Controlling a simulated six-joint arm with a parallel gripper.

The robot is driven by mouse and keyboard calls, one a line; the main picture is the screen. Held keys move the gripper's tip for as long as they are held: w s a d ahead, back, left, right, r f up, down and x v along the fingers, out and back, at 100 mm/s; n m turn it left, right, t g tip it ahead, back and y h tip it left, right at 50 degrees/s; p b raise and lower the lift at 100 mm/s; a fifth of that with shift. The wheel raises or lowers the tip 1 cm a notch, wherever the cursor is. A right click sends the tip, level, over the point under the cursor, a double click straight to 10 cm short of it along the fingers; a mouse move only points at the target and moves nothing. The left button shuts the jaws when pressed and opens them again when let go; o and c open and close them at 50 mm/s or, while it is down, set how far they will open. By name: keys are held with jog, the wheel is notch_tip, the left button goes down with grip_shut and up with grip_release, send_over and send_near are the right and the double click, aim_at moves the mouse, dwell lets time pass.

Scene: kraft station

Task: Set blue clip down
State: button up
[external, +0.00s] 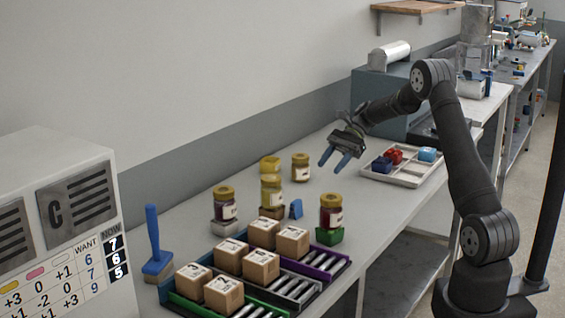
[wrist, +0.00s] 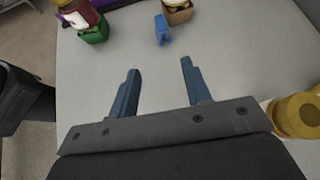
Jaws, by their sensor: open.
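In the wrist view the blue clip (wrist: 162,29) is on the tabletop beyond my fingertips, with clear table between. My gripper (external: 341,160) is open and empty, above the table to the right of the jars. Its two blue fingers also show in the wrist view (wrist: 160,72), spread apart with nothing between them.
Cardboard boxes (external: 261,266) sit on roller lanes in front. A white tray (external: 408,176) with red and blue items lies at right.

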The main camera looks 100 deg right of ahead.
aim_at(299, 200)
jog(key=shift+m+t+y, duration=0.4)
jog(key=shift+m+t, duration=0.1)
jog(key=shift+m, duration=0.2)
jog(key=x, duration=1.5)
jog(key=shift+d+f, duration=0.15)
jog(key=shift+f, duration=0.1)
grip_shut()
